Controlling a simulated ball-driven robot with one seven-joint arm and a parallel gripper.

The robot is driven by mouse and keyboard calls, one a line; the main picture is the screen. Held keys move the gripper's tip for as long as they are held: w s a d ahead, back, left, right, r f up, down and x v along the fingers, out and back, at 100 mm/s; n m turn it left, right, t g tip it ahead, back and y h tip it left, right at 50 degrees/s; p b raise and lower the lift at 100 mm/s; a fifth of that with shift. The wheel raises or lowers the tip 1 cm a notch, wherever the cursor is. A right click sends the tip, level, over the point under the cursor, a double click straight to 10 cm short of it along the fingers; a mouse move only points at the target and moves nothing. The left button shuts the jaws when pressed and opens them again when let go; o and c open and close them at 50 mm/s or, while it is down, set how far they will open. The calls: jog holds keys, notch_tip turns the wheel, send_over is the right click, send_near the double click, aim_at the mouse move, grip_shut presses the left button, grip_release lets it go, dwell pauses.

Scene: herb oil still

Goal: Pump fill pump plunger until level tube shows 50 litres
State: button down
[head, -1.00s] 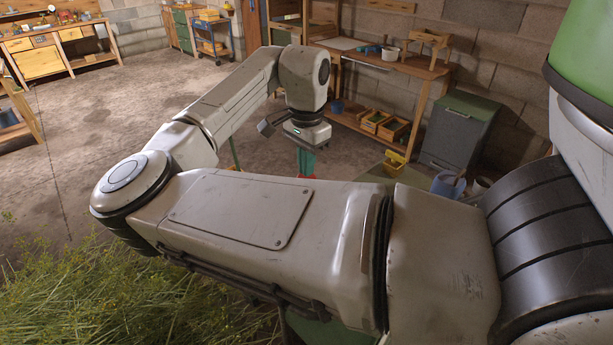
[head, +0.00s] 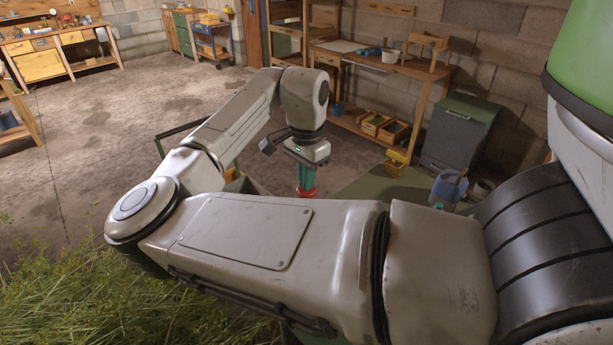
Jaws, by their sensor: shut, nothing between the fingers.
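My gripper (head: 305,176) hangs at the end of my arm, pointing down, with its teal fingers shut. Just below the fingertips is a red part (head: 306,191), perhaps the top of the pump plunger; I cannot tell whether they touch. My own forearm hides everything lower down, including most of the pump. No level tube shows, so no litre reading can be seen.
Cut green herbs (head: 90,300) are heaped at the lower left. A green metal frame (head: 180,132) stands behind my arm. The floor at left is open.

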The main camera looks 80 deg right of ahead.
jog(key=shift+f, duration=0.15)
notch_tip(320, 180, up, 5)
jog(key=p, duration=0.4)
jog(key=shift+f+p, duration=0.1)
jog(key=shift+p, duration=0.25)
jog(key=shift+f+b, duration=1.45)
jog(key=shift+f, duration=1.1)
notch_tip(320, 180, up, 5)
jog(key=p, duration=0.4)
jog(key=shift+f, duration=0.1)
jog(key=shift+f+b, duration=1.2)
jog(key=shift+f, duration=1.25)
notch_tip(320, 180, up, 5)
jog(key=p, duration=0.4)
jog(key=shift+f, duration=0.15)
jog(key=shift+r+p, duration=0.95)
jog(key=shift+r, duration=3.05)
